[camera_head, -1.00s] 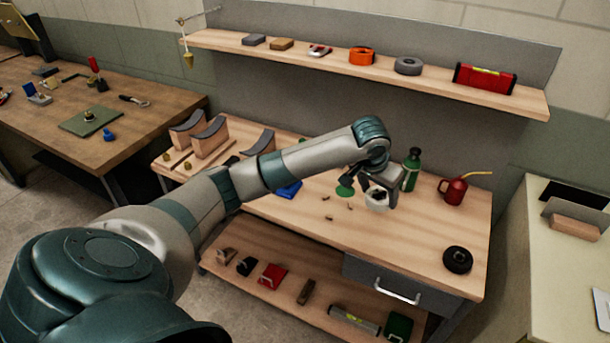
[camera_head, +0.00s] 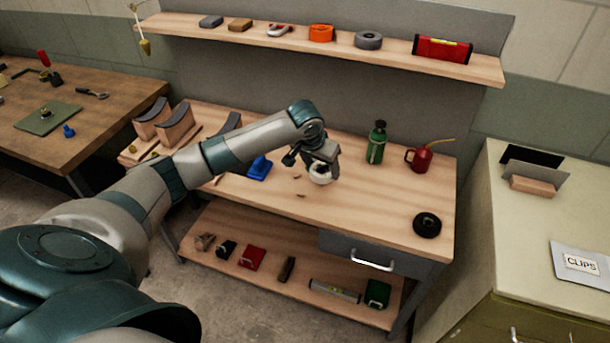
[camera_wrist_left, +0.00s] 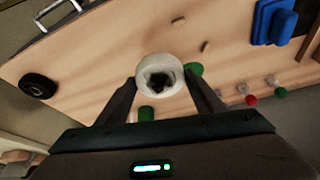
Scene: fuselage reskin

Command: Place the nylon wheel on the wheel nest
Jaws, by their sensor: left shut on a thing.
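The nylon wheel (camera_head: 320,174) is a white, rounded ring with a dark centre. My left gripper (camera_head: 320,162) is shut on it over the middle of the wooden bench. In the left wrist view the wheel (camera_wrist_left: 160,74) sits between the two finger ends of the gripper (camera_wrist_left: 160,88). The gap between the wheel and the bench top cannot be judged. A black round piece with a central hub (camera_head: 427,225) lies at the bench's right end; I cannot tell whether it is the wheel nest. My right gripper is not in view.
A green bottle (camera_head: 376,143) and a red oil can (camera_head: 420,159) stand behind and right of the gripper. A blue object (camera_head: 259,168) and curved blocks (camera_head: 176,126) are to its left. Small pieces (camera_head: 300,194) lie nearby. The bench's right front is mostly clear.

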